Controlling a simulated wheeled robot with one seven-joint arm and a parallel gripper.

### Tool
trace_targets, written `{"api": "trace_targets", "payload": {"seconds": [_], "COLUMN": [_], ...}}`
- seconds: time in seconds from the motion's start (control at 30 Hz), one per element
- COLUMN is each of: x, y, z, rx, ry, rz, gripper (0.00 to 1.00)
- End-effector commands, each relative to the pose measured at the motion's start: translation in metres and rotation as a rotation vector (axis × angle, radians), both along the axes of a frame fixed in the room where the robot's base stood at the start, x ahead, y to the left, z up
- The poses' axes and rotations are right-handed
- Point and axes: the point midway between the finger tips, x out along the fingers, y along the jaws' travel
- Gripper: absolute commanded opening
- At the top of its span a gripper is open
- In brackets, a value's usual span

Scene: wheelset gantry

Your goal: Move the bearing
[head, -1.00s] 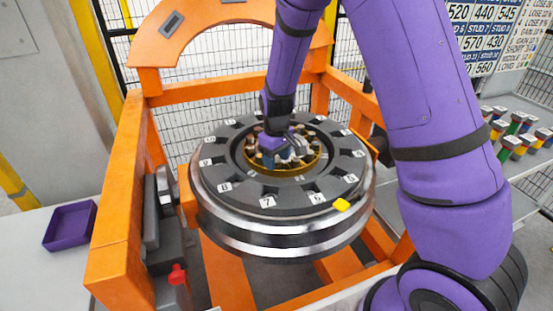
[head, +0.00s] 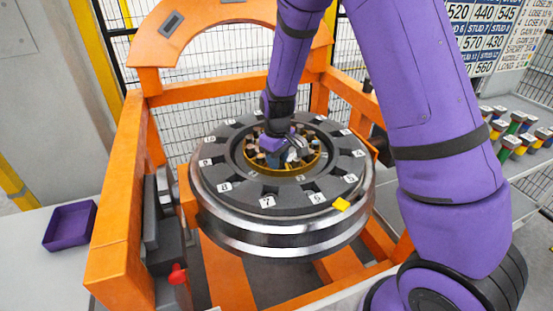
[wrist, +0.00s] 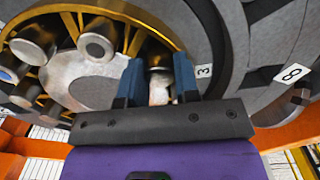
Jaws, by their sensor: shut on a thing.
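The wheel-like bearing assembly (head: 285,228) lies flat in the orange gantry, with a dark numbered ring on top and a bright steel rim. At its centre a gold ring (head: 290,176) surrounds several short metal cylinders, which also show in the wrist view (wrist: 97,45). My gripper (wrist: 158,72) reaches down into this centre. Its two blue fingers stand either side of a pale metal cylinder (wrist: 160,86) and are shut on it. The cylinder's lower end is hidden by the gripper body.
The orange frame (head: 115,220) surrounds the assembly, with an arch behind. A purple tray (head: 70,226) sits on the left surface. Several coloured cylinders (head: 517,128) stand on the right shelf. A red knob (head: 177,275) is at the front left. Wire fencing stands behind.

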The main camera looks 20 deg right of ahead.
Motion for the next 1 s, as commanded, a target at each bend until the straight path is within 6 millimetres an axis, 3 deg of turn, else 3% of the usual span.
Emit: {"api": "trace_targets", "payload": {"seconds": [1.0], "x": [-0.013], "y": [-0.050], "z": [0.000], "rx": [0.000], "ry": [0.000], "rz": [0.466], "gripper": [0.00]}}
